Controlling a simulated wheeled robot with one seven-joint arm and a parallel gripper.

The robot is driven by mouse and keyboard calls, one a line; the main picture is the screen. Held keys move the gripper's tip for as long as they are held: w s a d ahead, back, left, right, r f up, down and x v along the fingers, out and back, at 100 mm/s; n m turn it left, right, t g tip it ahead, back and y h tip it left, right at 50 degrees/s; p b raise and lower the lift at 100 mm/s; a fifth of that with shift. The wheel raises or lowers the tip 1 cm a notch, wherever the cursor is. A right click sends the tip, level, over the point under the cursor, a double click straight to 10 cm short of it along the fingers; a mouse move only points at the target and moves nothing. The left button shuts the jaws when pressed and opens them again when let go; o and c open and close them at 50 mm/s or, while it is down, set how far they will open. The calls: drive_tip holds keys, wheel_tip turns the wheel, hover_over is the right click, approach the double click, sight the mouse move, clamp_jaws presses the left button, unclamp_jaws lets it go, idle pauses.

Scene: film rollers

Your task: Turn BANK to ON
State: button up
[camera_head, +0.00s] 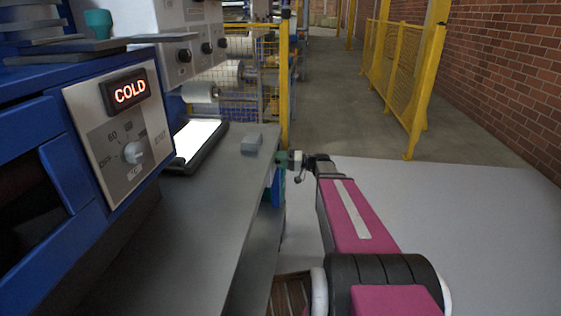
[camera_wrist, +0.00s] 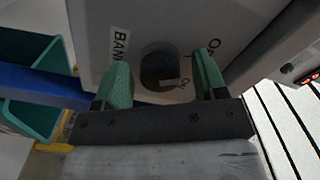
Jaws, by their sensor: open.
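In the wrist view, a grey panel (camera_wrist: 200,22) bears a white label reading BANK (camera_wrist: 119,45) and a dark round knob (camera_wrist: 158,66) with a small pale pointer towards its lower right. An "O" letter shows at the upper right of the knob and another small mark close to the pointer; the full words are not legible. My gripper (camera_wrist: 163,75) is open, its green fingers to the left and right of the knob with gaps on both sides. I cannot tell how deep they reach. In the head view my gripper (camera_head: 283,160) is at the counter's right side; the knob is hidden.
Yellow fencing (camera_head: 405,70) stands beyond. A teal bin (camera_wrist: 38,110) is left in the wrist view.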

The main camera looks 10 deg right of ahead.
drive_tip(key=c, duration=0.9)
drive_tip(key=shift+m, duration=0.3)
drive_tip(key=m, duration=0.5)
drive_tip(key=shift+m, duration=0.3)
drive_tip(key=m, duration=0.5)
drive_tip(key=shift+m, duration=0.3)
